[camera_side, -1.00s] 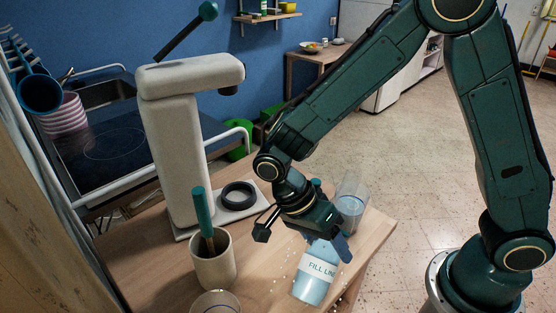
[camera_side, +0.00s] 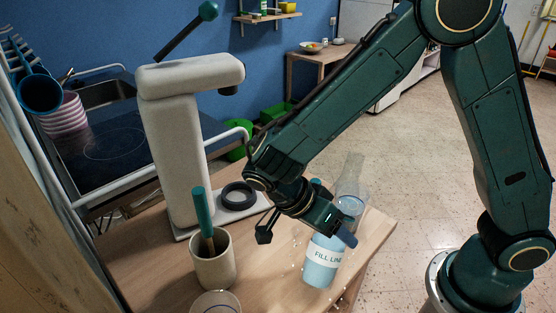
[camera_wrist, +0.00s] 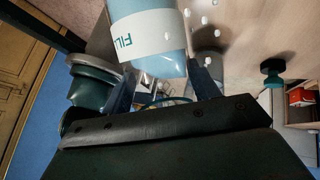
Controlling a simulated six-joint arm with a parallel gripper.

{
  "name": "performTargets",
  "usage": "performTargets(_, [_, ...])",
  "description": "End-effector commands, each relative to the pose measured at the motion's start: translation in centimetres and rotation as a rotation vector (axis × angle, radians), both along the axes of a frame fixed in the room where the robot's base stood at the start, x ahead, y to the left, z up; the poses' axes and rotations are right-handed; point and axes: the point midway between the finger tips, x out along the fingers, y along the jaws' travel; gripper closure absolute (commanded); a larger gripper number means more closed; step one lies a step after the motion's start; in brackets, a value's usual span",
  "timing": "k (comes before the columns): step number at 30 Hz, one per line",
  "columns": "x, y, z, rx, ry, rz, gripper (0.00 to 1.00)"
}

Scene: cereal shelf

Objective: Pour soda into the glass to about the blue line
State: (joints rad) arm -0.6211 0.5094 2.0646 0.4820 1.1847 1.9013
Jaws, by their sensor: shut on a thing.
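My gripper (camera_side: 338,228) is shut on a soda bottle (camera_side: 322,268) and holds it over the wooden table. The bottle is pale blue with a white label reading FILL LINE, and its top leans right. A clear shape (camera_side: 351,180) with a bluish oval rises behind the gripper; I cannot tell whether it is only the bottle's upper part or also a glass behind it. In the wrist view the bottle (camera_wrist: 155,65) sits between the fingers. A clear glass-like rim (camera_side: 215,303) is cut off at the bottom edge of the side view. No blue line is distinguishable.
A pale soda machine (camera_side: 180,150) with a raised lever stands at the back left. A dark ring (camera_side: 238,196) lies on its base. A beige cup (camera_side: 213,268) holds a teal-handled tool. White specks lie on the table (camera_side: 265,262). The table's right edge is close to the bottle.

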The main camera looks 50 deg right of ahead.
Motion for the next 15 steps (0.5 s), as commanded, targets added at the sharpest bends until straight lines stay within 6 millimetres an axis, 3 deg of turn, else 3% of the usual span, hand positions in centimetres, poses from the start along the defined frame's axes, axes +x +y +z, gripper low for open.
performTargets(15, [0.07,-0.3,0.56,-0.157,-0.041,0.0,0.67])
